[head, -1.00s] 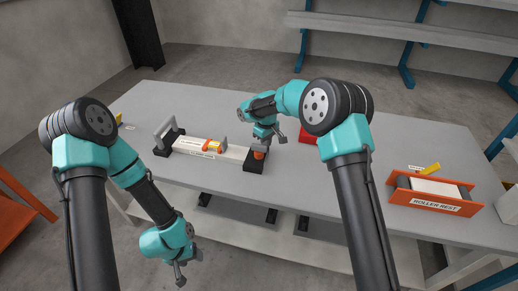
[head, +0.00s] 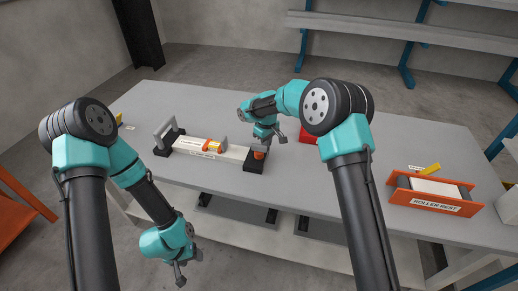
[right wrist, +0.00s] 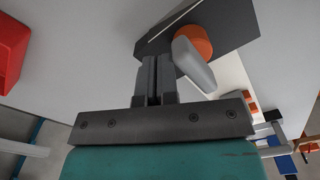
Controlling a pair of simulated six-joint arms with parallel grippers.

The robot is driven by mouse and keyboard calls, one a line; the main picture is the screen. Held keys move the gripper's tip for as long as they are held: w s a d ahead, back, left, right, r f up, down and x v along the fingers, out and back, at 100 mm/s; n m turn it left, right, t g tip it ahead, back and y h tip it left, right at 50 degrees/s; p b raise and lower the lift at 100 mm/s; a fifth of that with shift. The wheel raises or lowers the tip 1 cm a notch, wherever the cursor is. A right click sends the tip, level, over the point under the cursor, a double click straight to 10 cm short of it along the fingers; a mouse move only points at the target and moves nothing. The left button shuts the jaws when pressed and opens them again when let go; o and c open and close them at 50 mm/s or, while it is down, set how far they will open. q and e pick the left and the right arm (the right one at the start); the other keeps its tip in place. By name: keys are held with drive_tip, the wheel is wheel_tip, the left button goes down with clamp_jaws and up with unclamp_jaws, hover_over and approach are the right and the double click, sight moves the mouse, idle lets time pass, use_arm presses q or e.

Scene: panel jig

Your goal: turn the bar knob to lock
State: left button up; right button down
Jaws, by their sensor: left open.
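The bar knob is a grey bar on a round orange base (right wrist: 193,45) in the right wrist view, mounted on a black block. In the head view the knob (head: 259,152) sits on the block at the right end of the panel jig. My right gripper (right wrist: 156,60) has its fingers together and empty, with the tips beside the grey bar; I cannot tell whether they touch it. It also shows in the head view (head: 275,138), to the right of the knob. My left gripper (head: 180,274) is open and empty, in front of the table's front edge.
A red object (head: 307,135) lies to the right of my right gripper. An orange roller rest (head: 432,195) stands farther right.

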drive_tip(key=shift+s+d+f, duration=0.4)
drive_tip(key=shift+s+f, duration=0.2)
drive_tip(key=shift+s, duration=0.25)
idle(0.8)
drive_tip(key=shift+w, duration=0.15)
drive_tip(key=shift+w+a, duration=0.15)
drive_tip(key=shift+w, duration=0.3)
drive_tip(key=shift+a+r, duration=0.1)
drive_tip(key=shift+r, duration=0.05)
drive_tip(key=shift+w+a+r, duration=0.1)
drive_tip(key=shift+r, duration=0.3)
drive_tip(key=shift+w+r, duration=0.1)
drive_tip(key=shift+r, duration=2.7)
